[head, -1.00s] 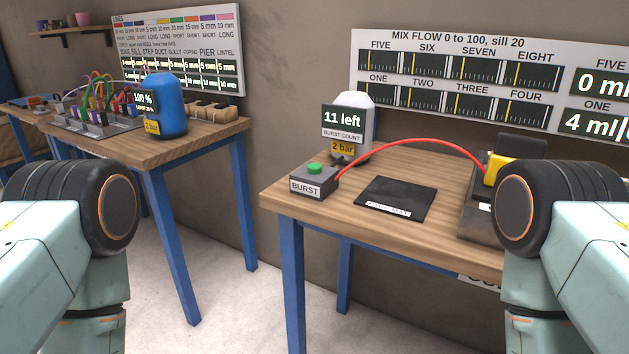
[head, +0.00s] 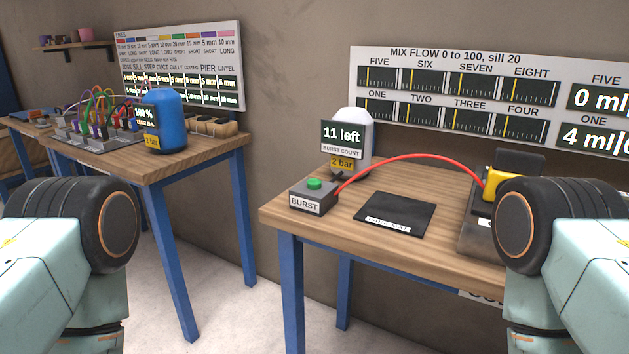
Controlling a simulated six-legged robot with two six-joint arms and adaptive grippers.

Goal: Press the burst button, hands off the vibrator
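The burst button is a green cap (head: 314,184) on a grey box (head: 313,199) labelled BURST. It stands at the left front of the right wooden table. A red hose or cable (head: 408,158) arcs from beside the box to a yellow block (head: 490,184) on a dark unit, partly hidden by my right arm. I cannot tell which thing is the vibrator. A white canister (head: 356,122) behind the box carries a display (head: 343,138) reading "11 left", burst count, and a "2 bar" tag. My arm links show at both lower sides; neither gripper is in view.
A black mat (head: 394,214) lies on the right table (head: 350,229). A left table (head: 160,160) holds a blue canister (head: 167,120) and coloured cables. A mix flow panel (head: 470,90) hangs on the wall. A floor gap separates the tables.

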